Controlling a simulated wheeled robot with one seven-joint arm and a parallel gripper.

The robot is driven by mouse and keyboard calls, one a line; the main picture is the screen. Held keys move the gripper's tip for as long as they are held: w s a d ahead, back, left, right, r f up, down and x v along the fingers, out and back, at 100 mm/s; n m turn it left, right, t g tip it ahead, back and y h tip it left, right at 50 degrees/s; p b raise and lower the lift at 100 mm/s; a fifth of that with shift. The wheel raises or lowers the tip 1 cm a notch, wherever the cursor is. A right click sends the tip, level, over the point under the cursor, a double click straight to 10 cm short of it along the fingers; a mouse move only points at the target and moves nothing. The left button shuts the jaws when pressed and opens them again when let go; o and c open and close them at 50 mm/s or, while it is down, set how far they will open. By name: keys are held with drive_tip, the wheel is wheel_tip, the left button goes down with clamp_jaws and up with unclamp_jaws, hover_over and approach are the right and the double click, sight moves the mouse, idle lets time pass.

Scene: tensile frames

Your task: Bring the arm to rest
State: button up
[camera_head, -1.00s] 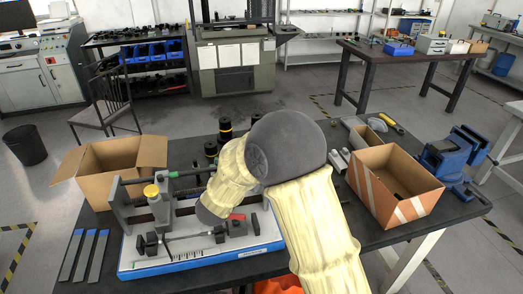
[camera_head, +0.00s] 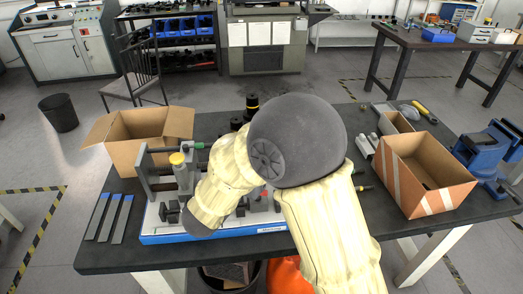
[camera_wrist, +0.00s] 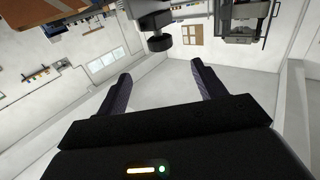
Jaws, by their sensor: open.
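My gripper (camera_wrist: 160,78) shows in the wrist view with its two dark fingers spread wide apart. It is open, and nothing is between the fingers. The wrist view looks out into the room, at pale walls and floor. In the head view my arm, in a cream cover with a dark grey joint, is bent over the middle of the dark workbench (camera_head: 340,240). My gripper cannot be made out there. The arm hides part of the test rig on its blue-edged white base (camera_head: 160,234).
An open cardboard box (camera_head: 150,128) stands behind the rig at left. A striped box (camera_head: 415,188) and a blue vise (camera_head: 488,150) are at right. Flat grey strips (camera_head: 108,218) lie at the front left. Black cylinders (camera_head: 252,104) stand behind my arm.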

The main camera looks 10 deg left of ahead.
drive_tip(key=w+d+r+n+g+y+p, duration=0.2)
drive_tip(key=w+d+n+g+y+p, duration=0.3)
drive_tip(key=d+y, duration=0.3)
drive_tip(key=s+d+f+g+p, duration=0.2)
drive_tip(key=s+d+g+p, duration=0.3)
drive_tip(key=s+d, duration=1.1)
drive_tip(key=s+g, duration=0.2)
drive_tip(key=g, duration=0.1)
drive_tip(key=shift+g+h, duration=0.3)
drive_tip(key=shift+g, duration=0.1)
